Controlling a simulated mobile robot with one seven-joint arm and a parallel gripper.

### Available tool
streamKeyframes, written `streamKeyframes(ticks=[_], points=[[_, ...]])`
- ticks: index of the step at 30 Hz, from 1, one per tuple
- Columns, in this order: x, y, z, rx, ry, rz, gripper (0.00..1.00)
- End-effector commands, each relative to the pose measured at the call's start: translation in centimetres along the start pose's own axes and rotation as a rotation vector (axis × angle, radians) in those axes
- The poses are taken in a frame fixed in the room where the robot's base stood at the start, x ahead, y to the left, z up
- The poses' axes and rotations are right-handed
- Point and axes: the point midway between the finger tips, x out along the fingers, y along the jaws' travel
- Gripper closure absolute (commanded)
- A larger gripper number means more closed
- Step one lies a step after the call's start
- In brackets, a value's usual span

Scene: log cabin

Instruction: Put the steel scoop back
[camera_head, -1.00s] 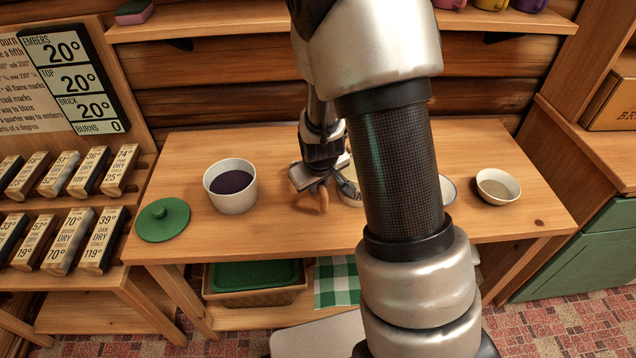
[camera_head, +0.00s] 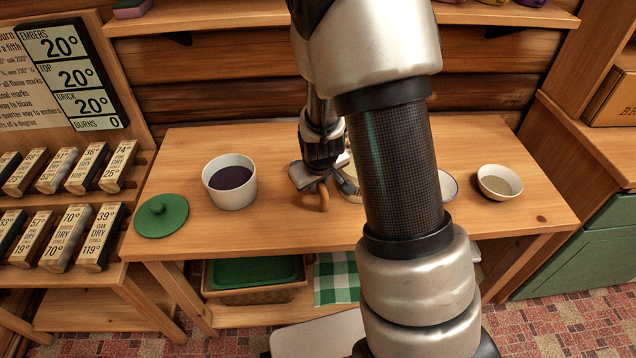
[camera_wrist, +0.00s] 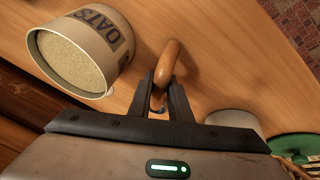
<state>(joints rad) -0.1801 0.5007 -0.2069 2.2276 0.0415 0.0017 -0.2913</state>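The steel scoop shows mainly by its curved tan wooden handle (camera_head: 323,198), which also shows in the wrist view (camera_wrist: 168,62). A small bit of metal shows between my fingers there; the rest of the scoop is mostly hidden. My gripper (camera_head: 321,184) is low over the middle of the table, with its fingers (camera_wrist: 163,94) close together on the handle's end. The oats tub (camera_wrist: 103,38), labelled OATS and full of pale grain, is beside the fingers in the wrist view. In the head view my arm hides most of it.
A white tub (camera_head: 231,196) of dark contents stands left of my gripper on the wooden table (camera_head: 280,226). A green lid (camera_head: 161,216) lies farther left. A small bowl (camera_head: 499,183) stands at the right, and another white rim (camera_head: 449,186) peeks out behind my arm.

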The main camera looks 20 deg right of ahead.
Motion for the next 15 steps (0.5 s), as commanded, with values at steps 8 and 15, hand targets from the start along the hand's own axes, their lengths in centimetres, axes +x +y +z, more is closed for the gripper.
streamKeyframes(ticks=[8, 15], points=[[-0.04, 0.01, -0.02, 0.000, 0.000, 0.000, 0.62], [-0.92, 0.03, -0.15, -0.001, 0.002, 0.000, 0.62]])
